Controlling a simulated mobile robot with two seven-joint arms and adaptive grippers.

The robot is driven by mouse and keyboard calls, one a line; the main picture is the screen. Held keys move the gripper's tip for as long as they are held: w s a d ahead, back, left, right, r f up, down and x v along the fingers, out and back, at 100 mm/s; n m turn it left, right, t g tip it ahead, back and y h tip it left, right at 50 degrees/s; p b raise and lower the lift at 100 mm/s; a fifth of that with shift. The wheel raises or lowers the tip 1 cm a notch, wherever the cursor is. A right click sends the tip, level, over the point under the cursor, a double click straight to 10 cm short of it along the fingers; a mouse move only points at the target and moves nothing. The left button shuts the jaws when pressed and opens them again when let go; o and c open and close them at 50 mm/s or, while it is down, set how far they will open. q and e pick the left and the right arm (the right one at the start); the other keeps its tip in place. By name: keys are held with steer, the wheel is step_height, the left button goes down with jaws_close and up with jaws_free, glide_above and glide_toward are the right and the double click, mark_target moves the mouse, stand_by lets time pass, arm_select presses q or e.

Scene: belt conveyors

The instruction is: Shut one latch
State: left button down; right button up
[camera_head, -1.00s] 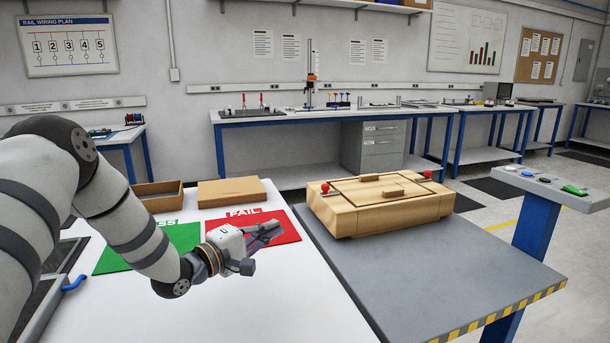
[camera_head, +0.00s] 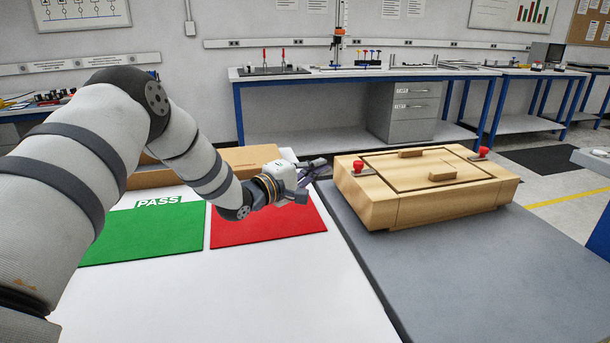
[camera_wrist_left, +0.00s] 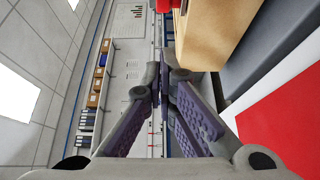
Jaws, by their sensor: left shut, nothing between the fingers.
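A wooden box (camera_head: 440,205) with a lid panel and two small wooden blocks on top sits on the grey surface at right in the head view. One latch with a red knob (camera_head: 358,166) is at its left end. Another red-knobbed latch (camera_head: 483,152) is at its far right. My left gripper (camera_head: 318,166) is just left of the box, near the left latch, apart from it in the picture. It is shut and empty. In the left wrist view its fingers (camera_wrist_left: 160,90) meet, and part of the wooden box (camera_wrist_left: 215,30) shows beyond them. My right gripper is out of view.
A green PASS mat (camera_head: 145,235) and a red mat (camera_head: 265,222) lie on the white table. Open cardboard boxes (camera_head: 250,158) stand behind them. The grey surface (camera_head: 440,280) in front of the wooden box is clear.

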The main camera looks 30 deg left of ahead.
mark_target(356, 161)
arm_select(q)
steer(key=w+d, duration=0.3)
steer(key=shift+w+d, duration=0.25)
steer(key=shift+d, duration=0.05)
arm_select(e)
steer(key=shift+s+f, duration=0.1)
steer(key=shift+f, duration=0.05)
